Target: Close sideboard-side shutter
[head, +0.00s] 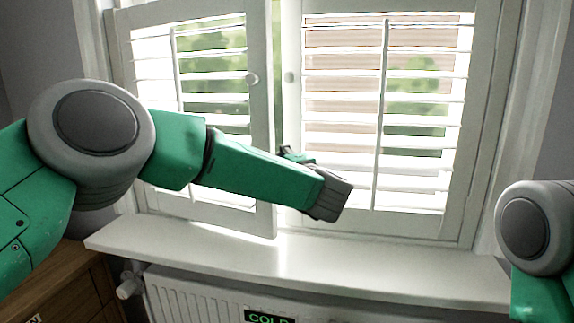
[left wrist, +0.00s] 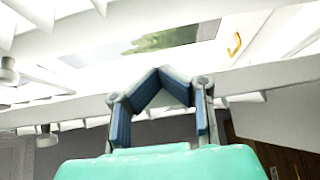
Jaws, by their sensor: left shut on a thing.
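The sideboard-side shutter (head: 262,110) is the white louvred left panel in the head view. It stands ajar, swung a little into the room, with a round knob (head: 252,78) near its free edge. My left gripper (head: 310,180) is low by that free edge, in front of the gap and the right shutter. In the left wrist view the fingers (left wrist: 165,84) bend inward against a white bar, and the left gripper is shut on the shutter's edge; the exact contact is partly hidden. My right gripper is out of view; only part of my right arm shows.
The right shutter (head: 455,150) is flat in its frame, with its own knob (head: 290,76). A white sill (head: 225,252) runs below, over a radiator (head: 195,300) with a "COLD" sign (head: 268,318). The wooden sideboard (head: 75,280) stands at lower left.

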